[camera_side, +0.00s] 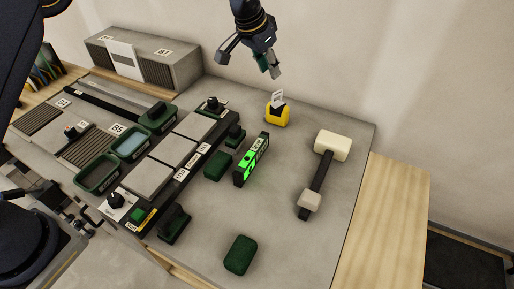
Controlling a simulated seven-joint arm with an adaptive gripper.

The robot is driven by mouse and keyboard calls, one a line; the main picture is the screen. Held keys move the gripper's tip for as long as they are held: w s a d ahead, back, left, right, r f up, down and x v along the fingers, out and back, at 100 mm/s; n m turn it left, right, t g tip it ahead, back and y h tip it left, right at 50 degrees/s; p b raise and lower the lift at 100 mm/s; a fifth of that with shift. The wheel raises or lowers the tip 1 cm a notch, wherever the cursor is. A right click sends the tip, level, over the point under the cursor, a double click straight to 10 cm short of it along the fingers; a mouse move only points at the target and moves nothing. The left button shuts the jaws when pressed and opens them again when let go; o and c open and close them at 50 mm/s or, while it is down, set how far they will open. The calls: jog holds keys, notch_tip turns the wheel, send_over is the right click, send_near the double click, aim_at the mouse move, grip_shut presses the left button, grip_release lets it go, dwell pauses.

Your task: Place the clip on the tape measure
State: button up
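The yellow tape measure (277,117) stands near the back of the grey worktop, right of its middle. A small black piece with a white tag, which looks like the clip (278,101), sits on top of the tape measure. I cannot tell from this view whether it grips it or only rests there. My gripper (246,64) hangs above and a little left of the tape measure, clear of it. Its fingers are spread apart, with a dark green patch on the right one. I see nothing held between them.
A mallet (319,182) lies to the right. A green-lit level (251,160) stands in the middle, beside dark green blocks (218,165). A row of grey tiles (178,150) and green-rimmed trays (97,174) fill the left. A green pad (240,255) lies in front.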

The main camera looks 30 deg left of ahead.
jog(key=s+a+r+n+t, duration=0.1)
jog(key=s+a+r, duration=0.6)
jog(key=s, duration=0.1)
jog(key=s+a+r+n, duration=0.1)
jog(key=s+a+r, duration=0.5)
jog(key=s, duration=0.3)
jog(key=s+a+f+n+y, duration=0.1)
jog(key=s+a+f, duration=0.1)
jog(key=s, duration=0.8)
jog(key=s+a+f+n, duration=0.1)
jog(key=s+a, duration=0.4)
jog(key=s, duration=0.5)
jog(key=shift+f+n+t+y, duration=0.3)
jog(key=shift+f+y, duration=0.1)
jog(key=shift+f, duration=0.5)
